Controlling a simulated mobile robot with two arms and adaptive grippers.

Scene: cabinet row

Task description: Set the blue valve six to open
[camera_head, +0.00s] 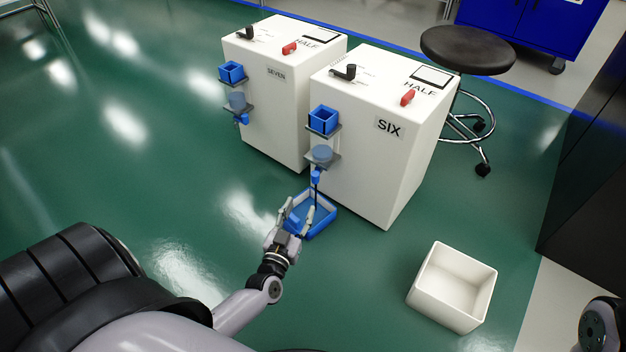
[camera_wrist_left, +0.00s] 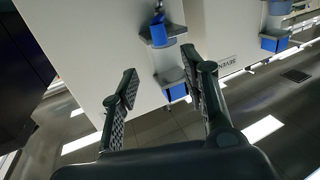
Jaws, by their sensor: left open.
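The white cabinet labelled SIX (camera_head: 388,126) stands right of centre. My left gripper (camera_head: 297,214) is open and empty, low in front of this face, below the valve piece and overlapping the blue tray (camera_head: 322,225). In the left wrist view my open gripper (camera_wrist_left: 160,68) points at a white cabinet face with blue parts (camera_wrist_left: 158,31). My right gripper is out of view.
Cabinet SEVEN (camera_head: 268,99) stands to the left with similar blue parts. Both tops have black and red levers and a HALF sign. A white open bin (camera_head: 453,287) sits on the floor at right. A black stool (camera_head: 467,50) stands behind. The green floor at left is clear.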

